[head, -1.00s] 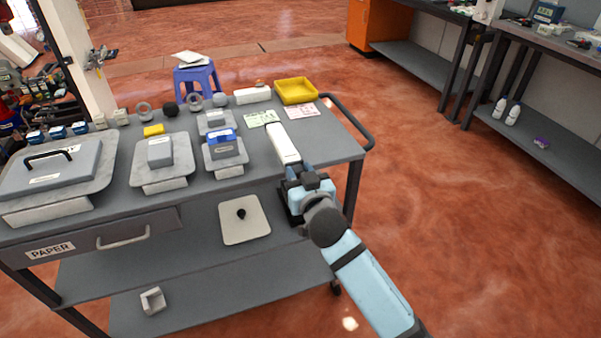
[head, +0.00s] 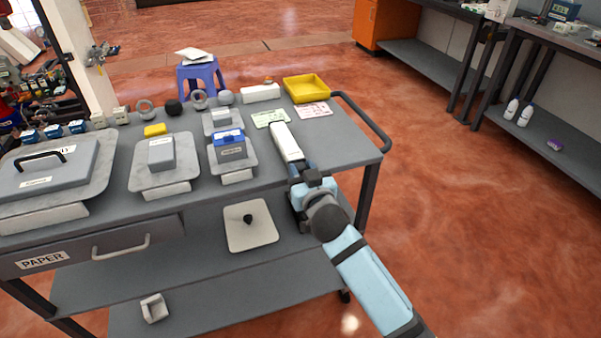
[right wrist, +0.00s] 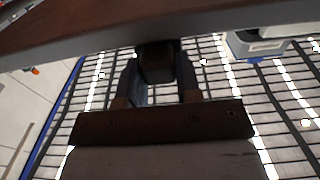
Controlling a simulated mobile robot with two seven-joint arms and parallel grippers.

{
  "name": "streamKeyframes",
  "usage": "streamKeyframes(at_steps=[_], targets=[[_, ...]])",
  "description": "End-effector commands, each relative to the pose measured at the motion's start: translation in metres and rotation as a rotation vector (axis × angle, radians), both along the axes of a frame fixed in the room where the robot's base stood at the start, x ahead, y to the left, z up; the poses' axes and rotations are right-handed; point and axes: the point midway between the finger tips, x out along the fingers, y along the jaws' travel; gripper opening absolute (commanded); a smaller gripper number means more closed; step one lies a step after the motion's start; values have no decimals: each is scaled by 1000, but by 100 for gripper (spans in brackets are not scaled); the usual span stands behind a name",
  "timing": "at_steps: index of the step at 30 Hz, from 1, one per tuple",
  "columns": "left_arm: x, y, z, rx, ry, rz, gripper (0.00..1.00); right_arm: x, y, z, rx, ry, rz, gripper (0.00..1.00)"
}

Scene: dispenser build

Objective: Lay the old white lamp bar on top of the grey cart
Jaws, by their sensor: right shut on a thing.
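The white lamp bar (head: 286,142) is long and narrow. In the head view it points away from my right gripper (head: 298,170), over the right part of the grey cart's top (head: 330,150). My right gripper is shut on the bar's near end, at the cart's front edge. I cannot tell whether the bar touches the top. In the right wrist view the gripper's fingers (right wrist: 158,88) show above a dark brown strip and a pale, flat surface. My left gripper is not in view.
A yellow tray (head: 306,88), a white box (head: 260,93) and paper cards (head: 270,118) lie near the bar's far end. A blue-topped dispenser (head: 229,146) stands left of it. The cart's handle (head: 365,120) is at right. A blue stool (head: 201,77) stands behind.

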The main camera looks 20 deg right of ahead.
Motion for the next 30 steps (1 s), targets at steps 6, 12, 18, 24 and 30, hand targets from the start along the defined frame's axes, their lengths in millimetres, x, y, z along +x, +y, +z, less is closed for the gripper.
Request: streamKeyframes(at_steps=[6,12,18,24,30], targets=[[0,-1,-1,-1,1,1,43,1,0,1,0,-2,1,0],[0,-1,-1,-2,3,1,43,1,0,0,0,-2,1,61],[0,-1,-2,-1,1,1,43,1,0,-1,0,0,0,61],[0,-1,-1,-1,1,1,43,1,0,0,0,0,1,61],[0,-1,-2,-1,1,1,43,1,0,0,0,-1,1,61]])
